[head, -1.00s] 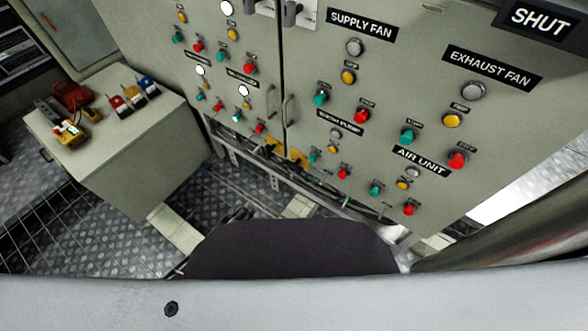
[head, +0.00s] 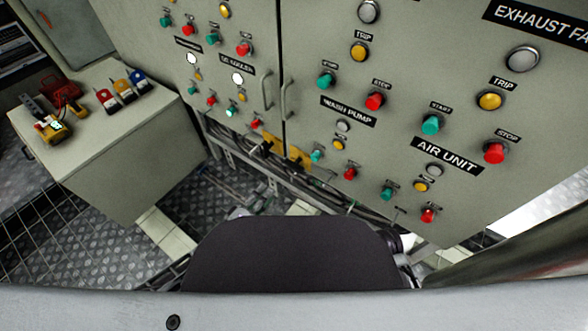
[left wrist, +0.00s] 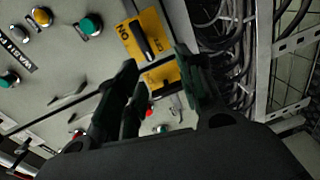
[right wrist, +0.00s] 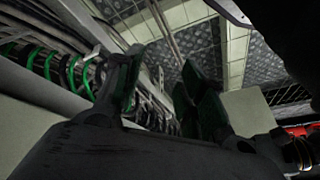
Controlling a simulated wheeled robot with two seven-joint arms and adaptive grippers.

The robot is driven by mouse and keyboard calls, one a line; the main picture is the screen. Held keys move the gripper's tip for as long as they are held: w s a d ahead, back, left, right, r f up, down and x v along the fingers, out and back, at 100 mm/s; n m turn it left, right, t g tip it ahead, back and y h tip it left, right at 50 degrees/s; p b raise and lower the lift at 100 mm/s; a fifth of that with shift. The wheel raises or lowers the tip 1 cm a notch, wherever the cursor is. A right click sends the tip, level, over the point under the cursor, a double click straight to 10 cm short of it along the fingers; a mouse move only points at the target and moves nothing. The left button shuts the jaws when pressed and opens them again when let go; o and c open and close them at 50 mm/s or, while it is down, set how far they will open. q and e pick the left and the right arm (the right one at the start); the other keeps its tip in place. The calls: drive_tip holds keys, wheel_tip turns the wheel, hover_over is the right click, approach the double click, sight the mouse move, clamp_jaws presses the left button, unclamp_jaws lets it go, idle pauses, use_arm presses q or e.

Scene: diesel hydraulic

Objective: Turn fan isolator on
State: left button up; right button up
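Two yellow isolator plates sit low on the grey cabinet, side by side across the door seam. In the head view they are the left plate (head: 272,143) and the right plate (head: 299,159). In the left wrist view one yellow plate (left wrist: 151,30) carries a black handle (left wrist: 143,42) and the letters ON; a second yellow plate (left wrist: 161,76) is partly hidden by a finger. I cannot read which is the fan isolator. My left gripper (left wrist: 156,62) is open and empty in front of the plates, apart from the handle. My right gripper (right wrist: 162,58) is open and empty, near cables and floor.
The cabinet (head: 320,60) has several buttons and lamps, and door handles (head: 286,100) above the plates. Cables (left wrist: 222,50) run beside the panel. A bench (head: 120,150) with handheld devices stands at the left. Checkered floor plating (head: 80,225) lies between.

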use_arm(q)
drive_tip(key=shift+s+d+r+n+h+b, duration=0.15)
drive_tip(key=shift+d+r+n+h+b, duration=0.4)
drive_tip(key=shift+d+r+b, duration=0.35)
use_arm(e)
drive_tip(key=shift+w+r, duration=0.25)
drive_tip(key=shift+r, duration=0.7)
use_arm(q)
drive_tip(key=shift+f, duration=0.1)
drive_tip(key=shift+d, duration=0.1)
drive_tip(key=b, duration=0.2)
approach(293, 165)
drive_tip(key=shift+w+d+f, duration=0.55)
drive_tip(key=shift+w+d, duration=0.35)
drive_tip(key=shift+w, duration=0.2)
drive_tip(key=shift+b+x, duration=0.65)
drive_tip(key=shift+x, duration=3)
use_arm(e)
wheel_tip(293, 165, down, 8)
drive_tip(key=a+t+y, duration=0.1)
drive_tip(key=shift+a+r, duration=0.25)
drive_tip(key=shift+a, duration=0.15)
drive_tip(key=shift+w, duration=0.1)
drive_tip(key=shift+w+r, duration=0.1)
